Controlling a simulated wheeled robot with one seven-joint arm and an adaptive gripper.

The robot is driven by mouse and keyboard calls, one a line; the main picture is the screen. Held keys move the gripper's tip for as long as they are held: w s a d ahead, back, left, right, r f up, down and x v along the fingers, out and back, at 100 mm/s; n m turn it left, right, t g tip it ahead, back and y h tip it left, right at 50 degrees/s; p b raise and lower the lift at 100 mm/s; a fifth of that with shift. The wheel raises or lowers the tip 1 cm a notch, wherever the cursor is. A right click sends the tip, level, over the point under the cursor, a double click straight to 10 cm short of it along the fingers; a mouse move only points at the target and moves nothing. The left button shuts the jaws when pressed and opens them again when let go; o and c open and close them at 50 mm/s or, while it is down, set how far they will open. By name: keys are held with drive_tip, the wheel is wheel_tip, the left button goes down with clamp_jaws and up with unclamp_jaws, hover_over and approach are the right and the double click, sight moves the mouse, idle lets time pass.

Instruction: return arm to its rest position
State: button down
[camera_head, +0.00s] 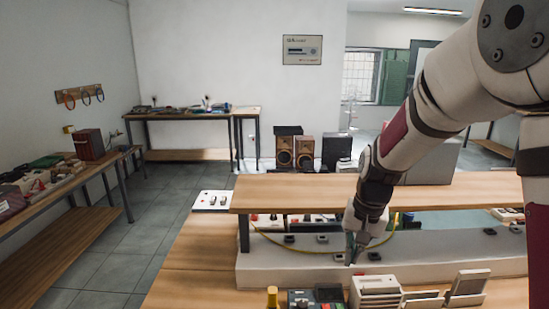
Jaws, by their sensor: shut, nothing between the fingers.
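My arm (420,115) reaches in from the upper right and bends downward over the workbench. My gripper (356,258) is at its lower end, pointing down in front of the raised shelf. The gripper is shut and empty. Its fingertips are close to the top of the long grey block (290,265) on the bench; I cannot tell whether they touch it.
The raised wooden shelf (300,190) stands just behind my gripper. A yellow cable (270,242) curves beneath it. A white device (375,290) and white holders (467,287) stand at the front. Speakers (304,151) are on the floor behind. Tiled floor (130,250) is open at left.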

drive_tip(key=s+r+n+t, duration=0.2)
drive_tip(key=s+r, duration=1)
drive_tip(key=r, duration=0.1)
drive_tip(key=s+r+n+t, duration=0.2)
drive_tip(key=s, duration=1.1)
drive_tip(key=shift+d+r+h, duration=0.35)
drive_tip(key=shift+h, duration=0.05)
